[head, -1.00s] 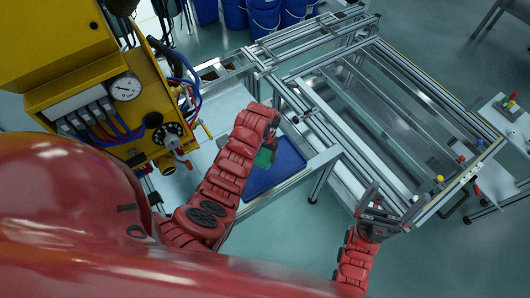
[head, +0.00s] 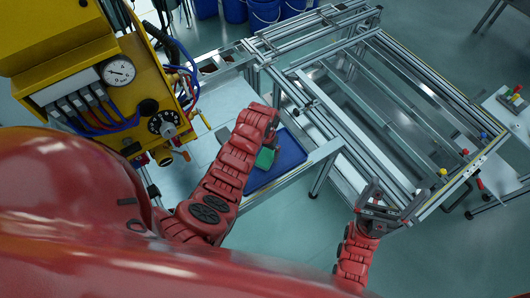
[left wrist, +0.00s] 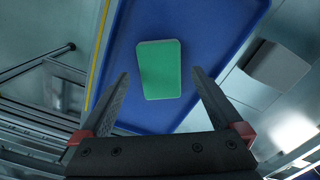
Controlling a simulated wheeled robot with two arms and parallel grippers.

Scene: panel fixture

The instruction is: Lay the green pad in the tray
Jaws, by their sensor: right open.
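The green pad (head: 265,158) shows just beyond my left gripper (head: 271,142) in the head view, partly covered by it. In the left wrist view the pad (left wrist: 160,69) appears flat against the floor of the blue tray (left wrist: 215,35), inside its edges. The tray (head: 288,152) also shows in the head view. My left gripper's fingers (left wrist: 158,76) are spread on either side of the pad, with a clear gap to each side. My right gripper (head: 376,200) is open and empty near the front corner of the metal frame.
An aluminium frame table (head: 390,110) fills the right side. A yellow machine with a gauge (head: 118,71) and hoses stands at the left, close to my left arm. Blue barrels (head: 265,12) stand at the back. A pale bench surface (head: 222,108) lies beside the tray.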

